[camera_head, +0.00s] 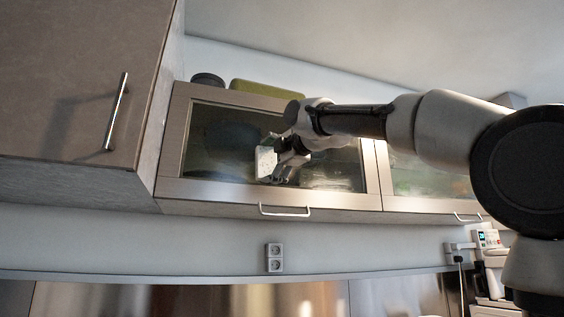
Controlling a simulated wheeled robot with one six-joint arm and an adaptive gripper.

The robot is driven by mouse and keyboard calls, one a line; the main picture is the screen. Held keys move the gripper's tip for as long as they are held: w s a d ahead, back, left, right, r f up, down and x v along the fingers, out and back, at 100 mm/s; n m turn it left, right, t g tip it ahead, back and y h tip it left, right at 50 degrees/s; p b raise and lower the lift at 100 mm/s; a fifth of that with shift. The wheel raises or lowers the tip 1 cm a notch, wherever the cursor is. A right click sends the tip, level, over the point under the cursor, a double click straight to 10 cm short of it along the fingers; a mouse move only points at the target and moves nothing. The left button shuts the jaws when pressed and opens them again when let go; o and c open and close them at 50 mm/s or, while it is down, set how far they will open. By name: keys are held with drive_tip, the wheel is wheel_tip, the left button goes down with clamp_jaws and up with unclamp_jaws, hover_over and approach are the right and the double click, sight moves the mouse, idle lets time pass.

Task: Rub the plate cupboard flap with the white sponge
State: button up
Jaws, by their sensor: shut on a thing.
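The plate cupboard flap (210,150) is a framed glass door in the middle of the view, and it is shut. Dark plate shapes show dimly behind its glass. A bar handle (285,211) runs along its lower edge. My gripper (277,165) is in front of the glass, shut on the white sponge (265,161). The sponge is held at the glass, near the middle of the pane. I cannot tell for sure whether it touches. My arm comes in from the right and hides the upper right of the flap.
A large brown cabinet (75,80) with a vertical handle (116,112) juts out at the left. A second glass flap (425,180) adjoins at the right. A dark round thing (207,79) and a green box (266,91) sit on top. A wall socket (274,257) is below.

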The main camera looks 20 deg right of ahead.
sight(302, 171)
drive_tip(key=shift+s+d+r, duration=0.15)
drive_tip(key=shift+d+r, duration=0.05)
drive_tip(key=shift+r, duration=0.25)
drive_tip(key=shift+s+d+r, duration=0.1)
drive_tip(key=shift+d+r, duration=0.05)
drive_tip(key=shift+r, duration=0.3)
drive_tip(key=shift+w, duration=2.9)
drive_tip(key=shift+w, duration=0.9)
drive_tip(key=shift+d, duration=7.25)
drive_tip(key=shift+a, duration=7.25)
drive_tip(key=d, duration=1.1)
drive_tip(key=shift+r, duration=0.2)
